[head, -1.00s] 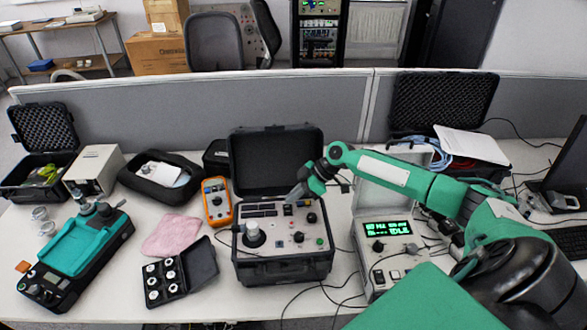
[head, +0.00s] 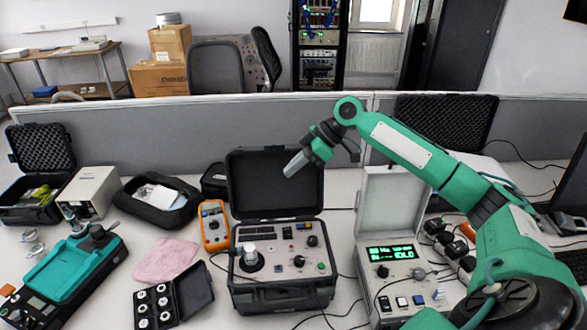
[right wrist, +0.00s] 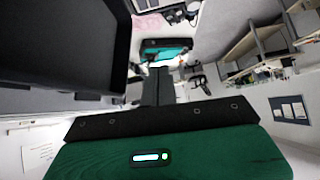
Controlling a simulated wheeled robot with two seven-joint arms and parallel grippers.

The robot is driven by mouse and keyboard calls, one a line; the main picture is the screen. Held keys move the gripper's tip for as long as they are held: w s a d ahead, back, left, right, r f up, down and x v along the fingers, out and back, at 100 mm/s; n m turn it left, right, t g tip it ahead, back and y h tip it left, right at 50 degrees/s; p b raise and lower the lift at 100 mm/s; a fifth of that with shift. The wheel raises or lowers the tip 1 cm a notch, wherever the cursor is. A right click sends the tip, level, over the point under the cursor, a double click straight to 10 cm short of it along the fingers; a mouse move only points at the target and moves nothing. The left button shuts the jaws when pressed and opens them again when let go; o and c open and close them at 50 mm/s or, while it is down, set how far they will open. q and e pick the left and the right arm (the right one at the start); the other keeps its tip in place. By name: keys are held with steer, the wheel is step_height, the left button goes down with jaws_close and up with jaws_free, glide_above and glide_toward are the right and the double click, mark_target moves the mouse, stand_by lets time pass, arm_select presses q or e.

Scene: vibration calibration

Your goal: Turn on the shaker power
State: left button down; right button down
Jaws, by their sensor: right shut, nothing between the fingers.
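The shaker unit is a black open case (head: 282,296) in the middle of the table, its lid (head: 275,185) raised behind. Its grey panel (head: 283,266) bears a round black shaker head with a white top (head: 250,258), switches and knobs. Whether its power switch is on is too small to tell. My right gripper (head: 290,171) hangs in the air in front of the raised lid, well above the panel, shut and empty. In the right wrist view its fingers (right wrist: 157,87) are together beside a large dark surface. My left gripper is in neither view.
Right of the case stands a control box (head: 398,290) with a lit green display (head: 390,253) and raised lid. An orange multimeter (head: 214,225), pink cloth (head: 165,260) and small black parts case (head: 175,297) lie left. A grey partition (head: 150,135) runs behind.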

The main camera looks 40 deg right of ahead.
steer(key=s+d+f+b, duration=0.2)
steer(key=s+d+f, duration=0.1)
steer(key=d+f, duration=0.3)
step_height(320, 180, down, 3)
steer(key=shift+s+r+b, duration=0.1)
steer(key=shift+s+b, duration=0.15)
steer(key=shift+b, duration=0.1)
steer(key=shift+a, duration=0.1)
steer(key=p, duration=0.3)
glide_above(287, 232)
steer(key=s+d, duration=0.1)
steer(key=d, duration=0.1)
steer(key=f, duration=0.6)
steer(key=shift+s, duration=0.2)
steer(key=f+p, duration=0.1)
steer(key=f, duration=0.2)
steer(key=shift+a+f+p, duration=0.35)
steer(key=shift+s+f, duration=0.15)
steer(key=shift+f, duration=0.55)
